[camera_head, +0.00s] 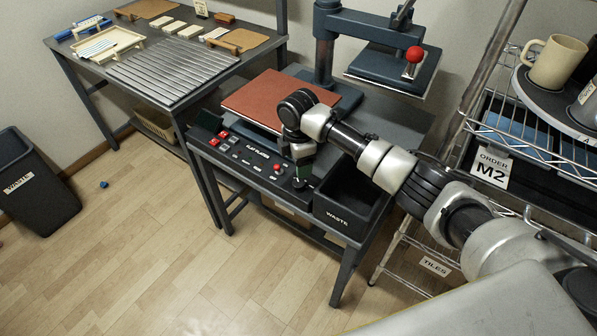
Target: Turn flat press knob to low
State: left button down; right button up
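The flat press (262,100) stands on a dark table, with a reddish-brown pad under its raised, swung-aside upper plate (392,68). Its black control panel (243,160) runs along the front edge, with several red and grey buttons and small white lettering. My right arm comes in from the right, and my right gripper (300,182) points down at the right part of the panel, just right of a red button (277,168). The gripper hides what is under it, so I cannot see the knob or its setting. Whether the fingers touch anything is unclear. My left gripper is out of view.
A black waste box (340,212) sits right of the panel, close to my gripper. A wire rack (520,110) with a mug (556,62) stands at right. Another table (170,70) holds trays at left. The floor in front is mostly clear.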

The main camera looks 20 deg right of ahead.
notch_tip(320, 180, up, 2)
jog(key=shift+r, duration=0.25)
dwell(0.4)
